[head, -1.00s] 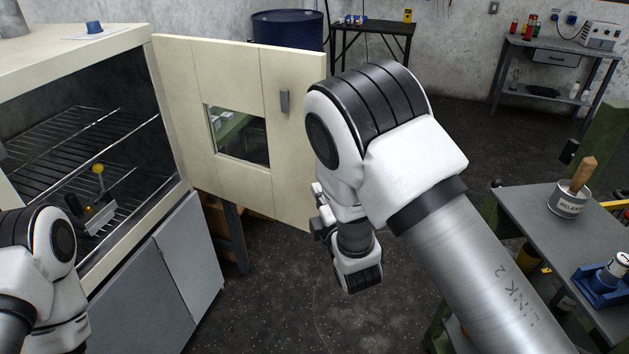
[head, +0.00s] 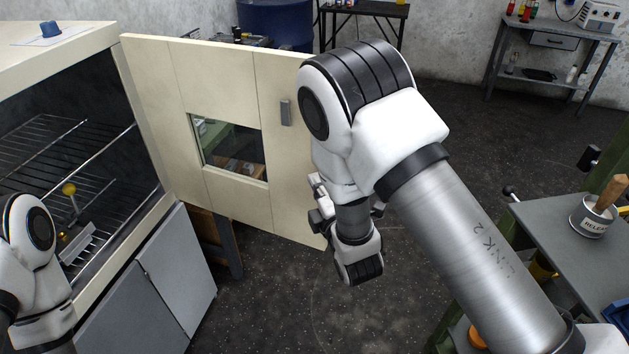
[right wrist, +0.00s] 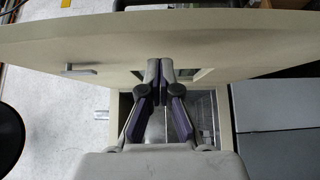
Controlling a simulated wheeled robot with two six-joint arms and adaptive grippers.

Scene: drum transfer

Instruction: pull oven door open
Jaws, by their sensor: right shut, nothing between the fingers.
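The cream oven door (head: 175,90) stands wide open from the oven's far front edge, with a window (head: 230,150) and a small grey handle (head: 286,112). In the right wrist view the door (right wrist: 230,40) crosses the picture, with the handle (right wrist: 80,68) at left. My right gripper (head: 318,200) is beside the door's free edge, low down, partly hidden by my arm. In the right wrist view its fingers (right wrist: 167,66) are together and empty, in front of the window area; contact with the door cannot be told.
Grey cabinet doors (head: 180,265) lie below. A blue drum (head: 275,22) stands behind the door. A grey bench (head: 560,250) with a labelled pot is at right. Dark floor between is free.

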